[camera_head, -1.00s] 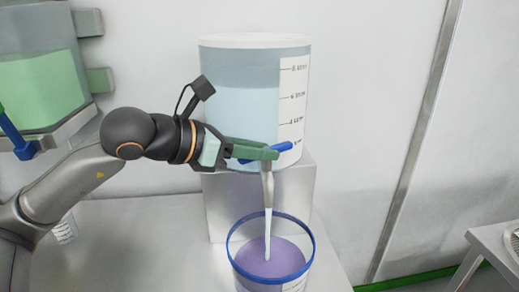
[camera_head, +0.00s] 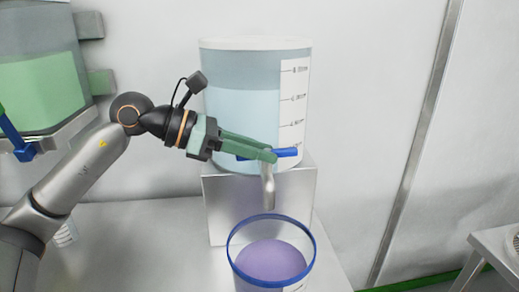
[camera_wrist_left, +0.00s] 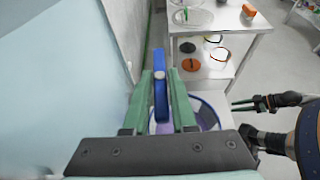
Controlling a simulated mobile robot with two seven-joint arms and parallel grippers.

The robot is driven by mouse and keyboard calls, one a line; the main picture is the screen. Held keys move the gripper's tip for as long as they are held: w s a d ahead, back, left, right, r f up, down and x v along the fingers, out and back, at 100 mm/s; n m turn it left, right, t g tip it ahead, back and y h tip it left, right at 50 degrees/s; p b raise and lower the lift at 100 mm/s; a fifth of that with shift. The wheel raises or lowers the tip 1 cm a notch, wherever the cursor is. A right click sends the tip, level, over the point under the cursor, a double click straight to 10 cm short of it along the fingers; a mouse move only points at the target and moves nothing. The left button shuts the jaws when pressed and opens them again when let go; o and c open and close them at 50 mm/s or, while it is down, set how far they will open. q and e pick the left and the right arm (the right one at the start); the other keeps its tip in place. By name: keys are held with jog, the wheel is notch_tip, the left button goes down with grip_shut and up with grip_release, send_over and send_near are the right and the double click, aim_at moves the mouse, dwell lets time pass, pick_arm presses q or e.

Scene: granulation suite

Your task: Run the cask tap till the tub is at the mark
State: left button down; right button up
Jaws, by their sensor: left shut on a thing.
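The cask (camera_head: 240,105) is a clear cylinder of pale blue liquid on a metal block, with a marked scale on its right side. Its tap has a blue handle (camera_head: 288,153) lying crosswise and a grey spout (camera_head: 267,190) pointing down. My left gripper (camera_head: 268,155) is shut on the handle, which also shows between its fingers in the left wrist view (camera_wrist_left: 160,95). No stream shows below the spout. The blue-rimmed tub (camera_head: 236,258) stands under it with purple liquid inside; its mark is not readable. My right gripper (camera_wrist_left: 248,104) is in the left wrist view, its fingers too small to judge.
A second vessel of green liquid (camera_head: 40,90) with a blue handle (camera_head: 15,138) stands at the left. A side table (camera_head: 495,240) is at the right edge. In the left wrist view a white table (camera_wrist_left: 225,20) holds dishes and an orange item (camera_wrist_left: 249,10).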

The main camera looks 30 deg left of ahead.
pick_arm(q)
jog(key=shift+m+g, duration=0.3)
jog(key=c, duration=0.9)
grip_release()
jog(key=shift+o, duration=0.5)
jog(key=shift+h, duration=0.3)
jog(key=shift+a, duration=0.15)
